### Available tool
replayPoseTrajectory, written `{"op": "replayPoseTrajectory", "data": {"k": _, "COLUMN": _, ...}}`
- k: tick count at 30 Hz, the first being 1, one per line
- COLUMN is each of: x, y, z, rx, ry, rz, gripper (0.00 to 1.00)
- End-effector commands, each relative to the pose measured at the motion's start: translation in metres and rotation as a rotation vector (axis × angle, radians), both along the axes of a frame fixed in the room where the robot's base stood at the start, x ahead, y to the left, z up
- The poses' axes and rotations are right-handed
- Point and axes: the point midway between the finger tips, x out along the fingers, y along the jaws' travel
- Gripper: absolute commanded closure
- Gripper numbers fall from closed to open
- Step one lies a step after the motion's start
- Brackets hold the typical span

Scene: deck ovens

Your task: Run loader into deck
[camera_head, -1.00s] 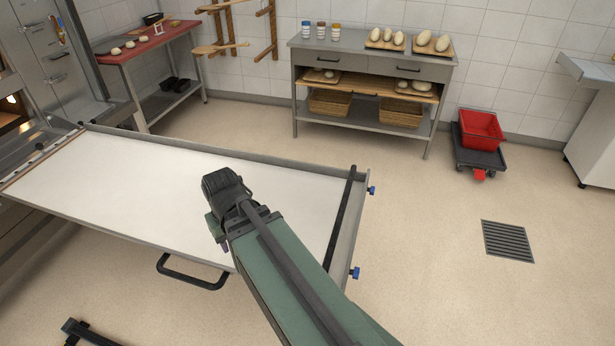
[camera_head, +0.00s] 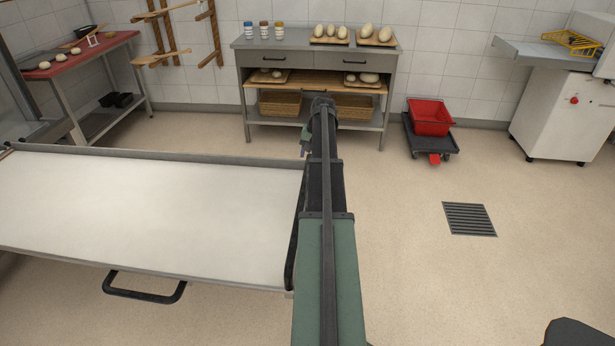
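The loader (camera_head: 150,210) is a long white belt surface in a metal frame. It lies flat at the left of the head view. A black handle (camera_head: 145,297) is on its near side. Its left end runs toward the picture's left edge, where only a sliver of the grey oven front (camera_head: 12,105) shows; the deck opening is not visible. My green and black arm reaches up the picture across the loader's right end and hides its end bar. My gripper (camera_head: 306,140) is small and mostly hidden behind my wrist, just past the loader's far right corner. Its fingers cannot be made out.
A steel work table (camera_head: 310,60) with drawers, jars and loaves stands at the back wall. A red bin (camera_head: 430,117) on a dolly is right of it. A white machine (camera_head: 560,120) stands at the far right. The floor around the drain grate (camera_head: 469,219) is clear.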

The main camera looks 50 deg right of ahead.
Motion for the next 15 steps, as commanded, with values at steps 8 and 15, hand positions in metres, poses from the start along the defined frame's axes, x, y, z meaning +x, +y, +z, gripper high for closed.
{"op": "replayPoseTrajectory", "data": {"k": 8, "x": 0.01, "y": 0.006, "z": -0.07, "rx": 0.0, "ry": 0.0, "rz": 0.0, "gripper": 0.5}}
{"op": "replayPoseTrajectory", "data": {"k": 15, "x": 0.012, "y": 0.007, "z": -0.071, "rx": 0.0, "ry": 0.0, "rz": 0.0, "gripper": 0.5}}
